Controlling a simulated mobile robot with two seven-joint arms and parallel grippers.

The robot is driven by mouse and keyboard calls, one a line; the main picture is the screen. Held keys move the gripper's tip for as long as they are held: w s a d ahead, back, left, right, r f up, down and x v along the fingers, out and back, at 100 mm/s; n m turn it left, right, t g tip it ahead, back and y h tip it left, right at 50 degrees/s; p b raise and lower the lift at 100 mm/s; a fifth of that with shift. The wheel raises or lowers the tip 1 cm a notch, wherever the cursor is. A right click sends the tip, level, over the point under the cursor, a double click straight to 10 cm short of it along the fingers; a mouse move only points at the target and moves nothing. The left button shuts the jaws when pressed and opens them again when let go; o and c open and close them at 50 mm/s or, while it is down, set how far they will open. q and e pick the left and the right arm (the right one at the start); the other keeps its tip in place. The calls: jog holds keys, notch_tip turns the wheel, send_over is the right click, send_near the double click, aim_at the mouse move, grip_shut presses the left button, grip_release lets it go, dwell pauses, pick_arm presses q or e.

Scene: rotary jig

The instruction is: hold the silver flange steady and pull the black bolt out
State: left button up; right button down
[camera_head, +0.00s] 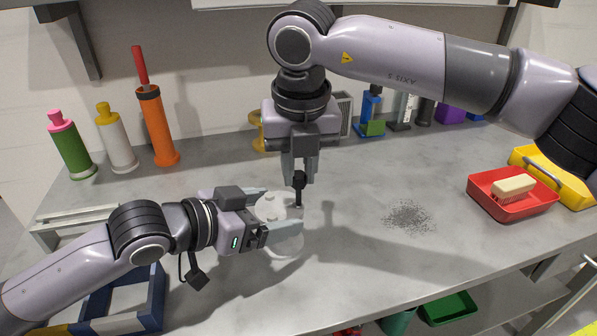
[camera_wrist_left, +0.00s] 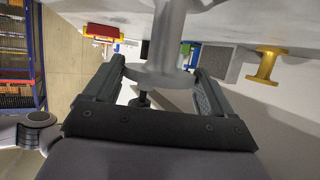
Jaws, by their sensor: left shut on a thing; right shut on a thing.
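The silver flange (camera_head: 269,207) stands on the grey bench, with a round top plate and a round foot (camera_head: 285,250). My left gripper (camera_head: 282,211) is shut on it from the left, one finger on each side. The flange also shows in the left wrist view (camera_wrist_left: 163,78), between the two fingers. The black bolt (camera_head: 299,188) is upright at the right side of the flange's top plate. My right gripper (camera_head: 300,178) points down from above and is shut on the bolt's upper part. How deep the bolt sits in the flange cannot be told.
A red tray (camera_head: 513,207) with a pale brush and a yellow bin stand at the right. Green, white and orange bottles (camera_head: 158,128) stand at the back left. A yellow spool (camera_head: 257,131) is behind my grippers. Dark specks (camera_head: 408,216) lie on the otherwise clear bench at centre right.

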aim_at(298, 172)
jog(key=shift+r, duration=1.75)
pick_arm(q)
jog(key=o, duration=1.1)
jog(key=shift+c, duration=0.2)
